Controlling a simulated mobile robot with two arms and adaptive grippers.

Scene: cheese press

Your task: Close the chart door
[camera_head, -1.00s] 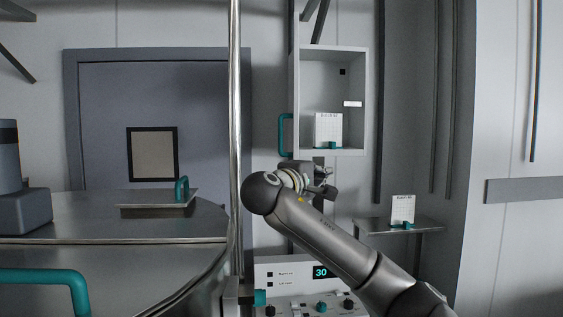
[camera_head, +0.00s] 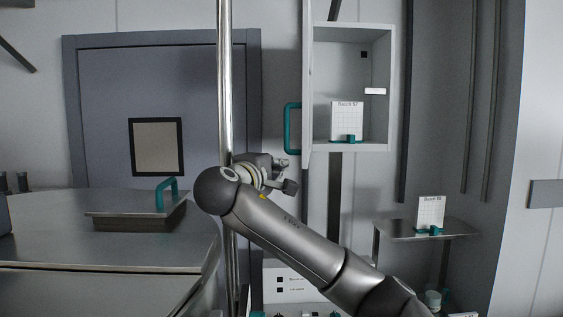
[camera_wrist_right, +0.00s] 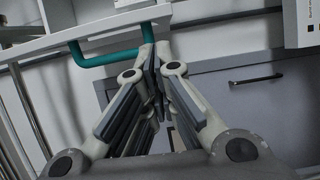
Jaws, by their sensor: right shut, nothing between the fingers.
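The white chart cabinet (camera_head: 391,100) hangs on the back wall with its front open. Its chart door (camera_head: 308,75) stands swung out at the cabinet's left side, seen nearly edge-on. The teal door handle (camera_head: 288,130) sticks out to the left of it. Inside is a white chart card (camera_head: 347,117) in a teal holder. My right gripper (camera_head: 287,174) is just below the handle in the head view. In the right wrist view, the fingers (camera_wrist_right: 152,55) are shut and empty, with their tips close to the teal handle (camera_wrist_right: 105,59); I cannot tell if they touch. My left gripper is out of view.
A shiny vertical pole (camera_head: 225,90) stands left of the gripper. A large steel vat (camera_head: 110,250) with a teal-handled lid (camera_head: 140,208) fills the lower left. A small shelf (camera_head: 460,230) with another card (camera_head: 431,213) is at the right. A control panel (camera_head: 283,284) sits below.

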